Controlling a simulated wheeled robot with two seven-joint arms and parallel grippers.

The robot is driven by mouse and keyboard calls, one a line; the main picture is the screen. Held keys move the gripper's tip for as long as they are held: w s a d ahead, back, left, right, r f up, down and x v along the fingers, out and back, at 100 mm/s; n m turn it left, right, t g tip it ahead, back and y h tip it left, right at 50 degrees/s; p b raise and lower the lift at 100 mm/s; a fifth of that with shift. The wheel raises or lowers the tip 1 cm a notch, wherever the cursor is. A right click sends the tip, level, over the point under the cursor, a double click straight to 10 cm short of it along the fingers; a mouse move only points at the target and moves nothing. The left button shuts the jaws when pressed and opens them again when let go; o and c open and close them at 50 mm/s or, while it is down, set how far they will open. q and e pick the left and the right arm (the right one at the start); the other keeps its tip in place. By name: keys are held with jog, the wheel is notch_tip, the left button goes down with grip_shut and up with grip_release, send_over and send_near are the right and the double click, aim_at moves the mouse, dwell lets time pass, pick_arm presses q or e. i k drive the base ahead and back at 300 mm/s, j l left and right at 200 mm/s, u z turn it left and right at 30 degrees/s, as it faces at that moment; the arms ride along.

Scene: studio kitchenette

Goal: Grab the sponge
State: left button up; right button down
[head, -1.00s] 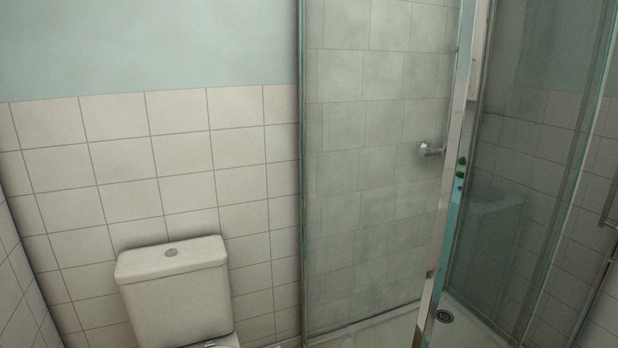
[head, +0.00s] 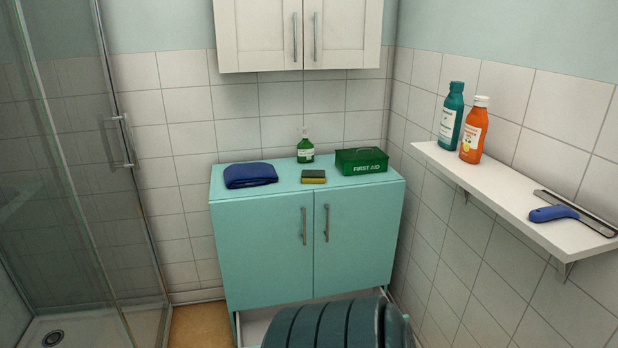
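The sponge (head: 313,177), yellow with a dark top, lies on the top of a teal cabinet (head: 262,245) near its front edge. It sits between a folded blue cloth (head: 250,174) on its left and a green first aid box (head: 361,161) on its right. A green pump bottle (head: 305,148) stands just behind it. Neither of my grippers is in view.
A white wall cabinet (head: 297,36) hangs above. A white shelf (head: 500,198) on the right wall holds a teal bottle, an orange bottle and a blue-handled squeegee (head: 562,212). A glass shower enclosure (head: 75,170) is at left. A dark ribbed object (head: 340,325) stands in front of the teal cabinet.

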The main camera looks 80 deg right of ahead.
aim_at(308, 176)
jog(key=z, duration=2.6)
jog(key=i+j+z, duration=0.1)
jog(key=i, duration=0.4)
jog(key=i+j+z, duration=0.15)
jog(key=i, duration=0.3)
jog(key=i+j+z, duration=0.1)
jog(key=i, duration=0.35)
